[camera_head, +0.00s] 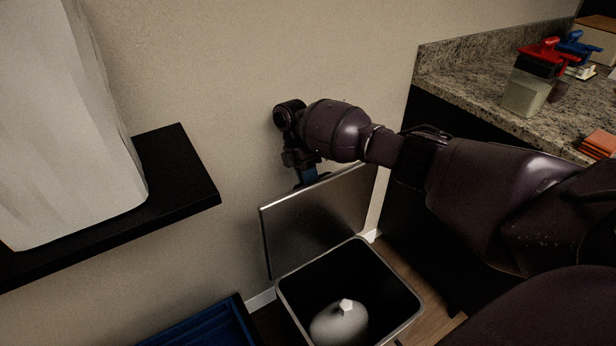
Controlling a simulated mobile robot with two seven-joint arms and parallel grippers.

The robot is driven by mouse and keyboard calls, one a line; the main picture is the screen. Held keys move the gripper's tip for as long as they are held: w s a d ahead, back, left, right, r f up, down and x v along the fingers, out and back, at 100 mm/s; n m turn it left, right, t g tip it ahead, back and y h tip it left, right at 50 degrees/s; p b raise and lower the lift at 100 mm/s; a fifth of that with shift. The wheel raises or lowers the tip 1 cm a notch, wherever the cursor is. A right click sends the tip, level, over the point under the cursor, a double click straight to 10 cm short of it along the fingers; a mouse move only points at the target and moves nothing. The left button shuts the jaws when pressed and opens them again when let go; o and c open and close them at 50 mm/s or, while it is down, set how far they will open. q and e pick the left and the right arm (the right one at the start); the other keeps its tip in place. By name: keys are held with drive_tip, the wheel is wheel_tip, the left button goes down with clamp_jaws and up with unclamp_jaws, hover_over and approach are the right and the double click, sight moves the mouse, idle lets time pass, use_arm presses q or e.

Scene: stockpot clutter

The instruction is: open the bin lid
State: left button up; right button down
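The bin (368,270) stands on the floor at the bottom centre, open at the top, with a dark inside. Its lid (315,228) is raised and stands steeply up at the back of the bin, near the wall. My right arm comes in from the right. My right gripper (308,174) points down at the lid's top edge, and its fingertips are partly hidden behind the lid. I cannot tell whether it touches the lid or whether its fingers are open. My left gripper is not in view.
A pale rounded object (338,326) lies inside the bin. A blue container (205,328) is on the left. A black shelf (178,175) holds a large white object (65,130). A granite counter (470,85) at the right carries a container with a red-and-black top (530,85).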

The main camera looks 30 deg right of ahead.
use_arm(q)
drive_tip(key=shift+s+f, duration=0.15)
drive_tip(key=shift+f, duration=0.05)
use_arm(e)
drive_tip(key=shift+s+f, duration=0.15)
drive_tip(key=shift+f, duration=0.5)
drive_tip(key=c, duration=1.4)
unclamp_jaws()
drive_tip(key=shift+c, duration=0.2)
drive_tip(key=o, duration=0.3)
drive_tip(key=shift+w, duration=0.35)
use_arm(q)
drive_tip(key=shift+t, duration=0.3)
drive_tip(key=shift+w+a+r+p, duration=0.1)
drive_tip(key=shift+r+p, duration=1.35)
drive_tip(key=shift+p, duration=0.25)
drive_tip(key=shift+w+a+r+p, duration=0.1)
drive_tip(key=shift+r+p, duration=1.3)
drive_tip(key=shift+p, duration=0.3)
use_arm(e)
drive_tip(key=shift+o, duration=0.2)
wheel_tip(320, 180, up, 20)
drive_tip(key=shift+r, duration=0.2)
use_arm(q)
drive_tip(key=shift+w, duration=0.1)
use_arm(e)
drive_tip(key=shift+s, duration=0.1)
